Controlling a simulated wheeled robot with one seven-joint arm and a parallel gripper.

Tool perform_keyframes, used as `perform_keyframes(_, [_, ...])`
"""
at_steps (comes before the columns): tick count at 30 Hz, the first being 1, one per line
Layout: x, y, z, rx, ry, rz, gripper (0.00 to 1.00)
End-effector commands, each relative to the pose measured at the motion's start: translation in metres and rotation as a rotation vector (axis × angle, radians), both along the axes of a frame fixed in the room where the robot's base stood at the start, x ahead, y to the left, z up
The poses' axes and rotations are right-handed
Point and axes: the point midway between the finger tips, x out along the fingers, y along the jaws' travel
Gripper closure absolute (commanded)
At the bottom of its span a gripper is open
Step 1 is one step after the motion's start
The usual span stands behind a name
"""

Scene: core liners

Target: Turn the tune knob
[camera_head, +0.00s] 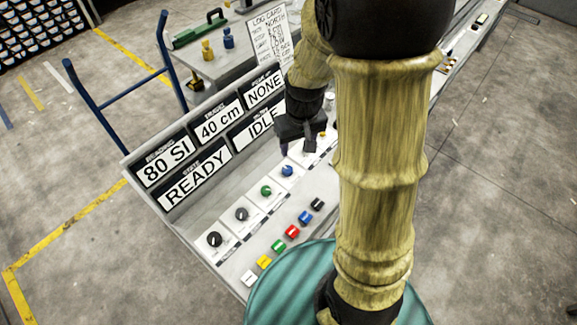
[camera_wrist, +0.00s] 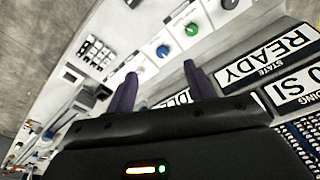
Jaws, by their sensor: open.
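A row of knobs runs along the console (camera_head: 195,238): a black knob (camera_head: 214,239), a dark grey knob (camera_head: 241,214), a green knob (camera_head: 266,190) and a blue knob (camera_head: 287,170). Their labels are too small to read, so I cannot tell which one is the tune knob. My gripper (camera_head: 302,150) is over the console just beyond the blue knob, and hides the panel behind it. In the wrist view my gripper (camera_wrist: 160,70) has its fingers apart with nothing between them. The blue knob (camera_wrist: 162,50) lies just past the fingertips, and the green knob (camera_wrist: 191,29) is to its right.
Display panels reading READY (camera_head: 197,177), 80 SI (camera_head: 167,163) and IDLE (camera_head: 262,125) rise behind the knobs. Coloured buttons, including a red button (camera_head: 292,231), line the front. A blue rail (camera_head: 112,95) stands at the left. Open floor lies at the right.

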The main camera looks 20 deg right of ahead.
Motion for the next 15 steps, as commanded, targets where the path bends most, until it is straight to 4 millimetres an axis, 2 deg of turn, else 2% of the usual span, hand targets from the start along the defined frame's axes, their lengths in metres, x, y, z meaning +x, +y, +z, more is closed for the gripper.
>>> perform_keyframes(1, [0.017, 0.001, -0.007, -0.005, 0.025, 0.032, 0.47])
perform_keyframes(3, [0.037, 0.002, -0.016, -0.012, 0.053, 0.079, 0.47])
perform_keyframes(7, [0.065, 0.004, -0.03, -0.023, 0.089, 0.155, 0.47])
perform_keyframes(11, [0.079, 0.004, -0.038, -0.029, 0.105, 0.194, 0.47])
perform_keyframes(15, [0.08, 0.003, -0.039, -0.028, 0.108, 0.2, 0.47])
